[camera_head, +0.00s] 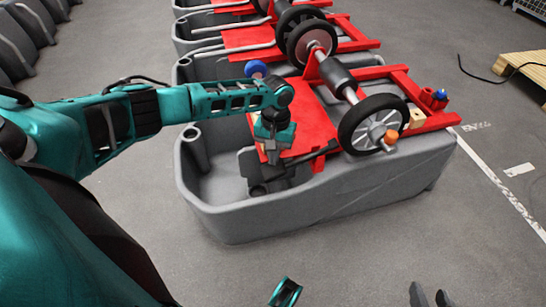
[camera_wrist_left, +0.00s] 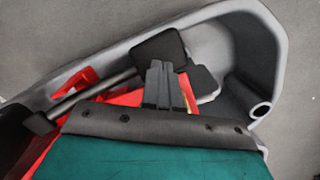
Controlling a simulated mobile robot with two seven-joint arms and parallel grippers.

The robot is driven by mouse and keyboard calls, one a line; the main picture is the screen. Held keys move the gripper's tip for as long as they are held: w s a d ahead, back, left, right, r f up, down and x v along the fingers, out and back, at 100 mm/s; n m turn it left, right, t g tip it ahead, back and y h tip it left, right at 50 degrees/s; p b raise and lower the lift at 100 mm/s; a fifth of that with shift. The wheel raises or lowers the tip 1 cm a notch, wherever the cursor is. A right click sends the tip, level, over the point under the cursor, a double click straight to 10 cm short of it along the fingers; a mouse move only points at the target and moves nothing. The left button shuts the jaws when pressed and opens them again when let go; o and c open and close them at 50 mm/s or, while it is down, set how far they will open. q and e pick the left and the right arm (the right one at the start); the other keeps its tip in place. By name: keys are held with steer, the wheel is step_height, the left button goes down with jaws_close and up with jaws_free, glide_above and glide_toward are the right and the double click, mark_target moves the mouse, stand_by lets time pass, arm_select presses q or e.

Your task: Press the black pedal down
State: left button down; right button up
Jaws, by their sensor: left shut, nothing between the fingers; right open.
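The black pedal (camera_head: 247,162) is at the front left end of the red frame, above the grey tank (camera_head: 300,212). In the left wrist view, a flat black pedal plate (camera_wrist_left: 160,46) lies just beyond the fingertips, with a second black plate (camera_wrist_left: 204,84) beside it. My left gripper (camera_head: 271,157) points down close to the pedal; its fingers are together and empty, also in the left wrist view (camera_wrist_left: 158,70). I cannot tell whether they touch the pedal. My right gripper (camera_head: 431,295) is open and empty at the bottom edge, well away from the tank.
The red frame (camera_head: 308,118) carries a black wheel (camera_head: 372,124) on the right. More grey tanks with red frames stand behind. A wooden pallet (camera_head: 522,68) and a black cable (camera_head: 485,77) are at the right. The floor in front of the tank is clear.

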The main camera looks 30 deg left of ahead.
arm_select(q)
steer(key=shift+r, duration=0.1)
steer(key=w, duration=0.2)
steer(key=a+r, duration=0.1)
steer(key=shift+w+b, duration=0.35)
steer(key=shift+w, duration=0.05)
